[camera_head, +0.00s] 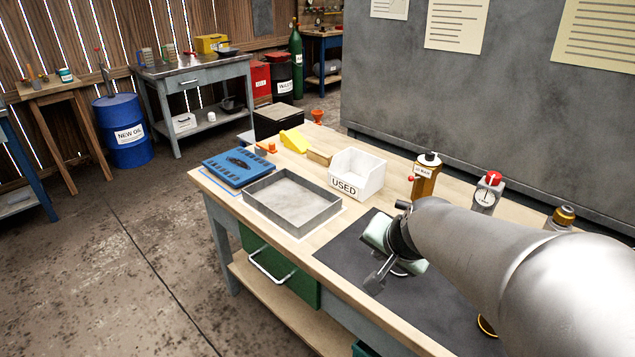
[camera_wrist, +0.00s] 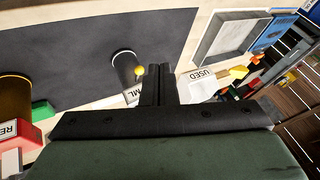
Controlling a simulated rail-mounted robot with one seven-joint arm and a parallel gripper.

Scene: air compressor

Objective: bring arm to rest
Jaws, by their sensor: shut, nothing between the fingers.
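My arm (camera_head: 480,245) reaches in from the right in the head view, over the workbench. My gripper (camera_head: 376,282) hangs above the dark mat (camera_head: 345,245). In the wrist view the two dark fingers of my gripper (camera_wrist: 158,72) are together and hold nothing. Parts of the mat and bench behind the arm are hidden in the head view.
An empty grey tray (camera_head: 292,235), a blue case (camera_head: 238,167) and a white bin marked USED (camera_head: 358,174) stand left of the arm. An amber bottle (camera_head: 425,180) and a red-topped container (camera_head: 487,192) stand along the back. The mat's visible left part is clear.

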